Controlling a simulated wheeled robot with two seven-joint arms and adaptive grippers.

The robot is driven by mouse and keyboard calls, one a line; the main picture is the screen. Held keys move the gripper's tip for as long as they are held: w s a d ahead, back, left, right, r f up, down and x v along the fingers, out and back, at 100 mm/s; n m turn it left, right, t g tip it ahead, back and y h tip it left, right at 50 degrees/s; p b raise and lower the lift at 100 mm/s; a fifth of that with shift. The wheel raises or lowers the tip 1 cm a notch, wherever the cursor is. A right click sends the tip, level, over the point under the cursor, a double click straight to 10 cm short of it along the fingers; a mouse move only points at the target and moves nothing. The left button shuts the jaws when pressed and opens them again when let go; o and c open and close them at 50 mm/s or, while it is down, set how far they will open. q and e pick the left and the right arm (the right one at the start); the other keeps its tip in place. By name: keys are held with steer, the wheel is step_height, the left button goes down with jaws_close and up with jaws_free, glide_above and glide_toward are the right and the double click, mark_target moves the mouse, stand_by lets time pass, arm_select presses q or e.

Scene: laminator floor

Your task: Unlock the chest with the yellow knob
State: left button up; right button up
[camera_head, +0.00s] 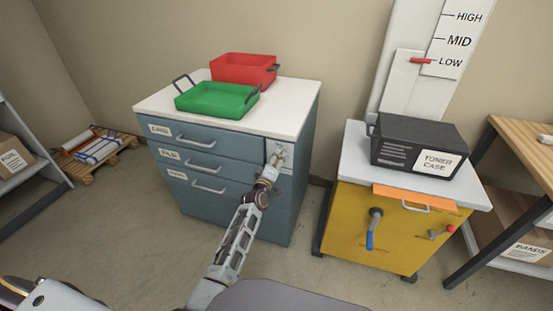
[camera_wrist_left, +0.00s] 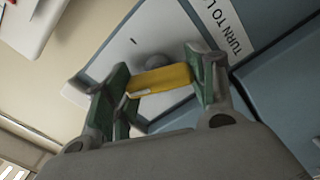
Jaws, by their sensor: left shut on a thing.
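The chest is a blue-grey drawer cabinet (camera_head: 215,141) with a white top and three labelled drawers. A pale lock plate (camera_head: 283,149) sits at the upper right of its front. My left gripper (camera_head: 274,161) reaches this plate, and its arm rises from the bottom of the head view. In the left wrist view, the yellow knob (camera_wrist_left: 162,80) lies between the two green-padded fingers of my left gripper (camera_wrist_left: 158,86), which are shut on it. The knob's bar looks nearly level there. In the head view the knob is too small to tell from the gripper. My right gripper is not in view.
A green tray (camera_head: 218,101) and a red tray (camera_head: 241,67) stand on the chest. To the right is a yellow cart (camera_head: 345,210) with a blue-handled lever (camera_head: 372,230) and a black toner case (camera_head: 395,142) on top. Open floor separates chest and cart.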

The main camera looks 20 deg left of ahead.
arm_select(q)
steer(key=n, duration=0.2)
steer(key=shift+f+n, duration=0.1)
steer(key=shift+n, duration=0.2)
steer(key=shift+n+p, duration=0.3)
steer(key=shift+n, duration=0.9)
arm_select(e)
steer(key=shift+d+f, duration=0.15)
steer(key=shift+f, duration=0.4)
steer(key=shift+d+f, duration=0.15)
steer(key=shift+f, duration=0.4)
arm_select(q)
steer(key=o, duration=1)
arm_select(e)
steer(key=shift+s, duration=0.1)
arm_select(q)
steer(key=shift+s, duration=0.15)
steer(key=shift+s+a, duration=0.15)
steer(key=shift+s, duration=2.8)
steer(key=shift+s+a, duration=0.1)
steer(key=shift+s, duration=2.8)
